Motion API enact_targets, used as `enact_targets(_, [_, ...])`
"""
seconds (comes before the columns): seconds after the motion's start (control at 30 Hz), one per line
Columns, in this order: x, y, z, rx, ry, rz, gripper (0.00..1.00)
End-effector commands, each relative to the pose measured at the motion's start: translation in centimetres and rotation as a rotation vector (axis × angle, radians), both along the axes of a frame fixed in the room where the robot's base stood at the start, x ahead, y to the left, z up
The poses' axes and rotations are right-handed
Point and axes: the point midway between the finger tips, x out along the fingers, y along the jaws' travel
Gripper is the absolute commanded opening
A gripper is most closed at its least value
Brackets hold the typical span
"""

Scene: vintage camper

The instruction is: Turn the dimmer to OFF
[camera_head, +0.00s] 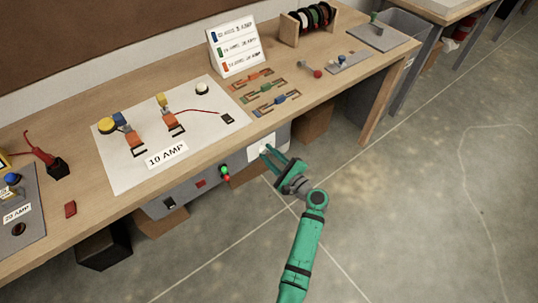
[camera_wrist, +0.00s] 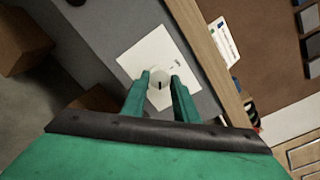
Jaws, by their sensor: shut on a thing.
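The dimmer's pale square plate (camera_wrist: 148,52) is fixed to the grey front panel below the bench top; it also shows in the head view (camera_head: 256,143). Its round, pale knob (camera_wrist: 158,94) has a dark pointer line, seen between my fingers in the wrist view. My gripper (camera_wrist: 160,80) is shut on the knob, with a finger on each side. In the head view my gripper (camera_head: 267,152) reaches the plate from the lower right and hides the knob. Small marks on the plate are too small to read.
The wooden bench top (camera_head: 222,88) overhangs just above the panel. Green and red lamps (camera_head: 225,173) and a red switch (camera_head: 201,183) sit left of the plate. Boxes (camera_head: 313,120) stand under the bench. The concrete floor to the right is clear.

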Motion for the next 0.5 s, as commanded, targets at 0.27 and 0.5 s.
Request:
enact_targets(0.27, [0.04, 0.54, 0.18, -0.212, -0.157, 0.009, 0.04])
enact_targets(0.5, [0.02, 0.49, 0.19, -0.396, -0.291, 0.008, 0.05])
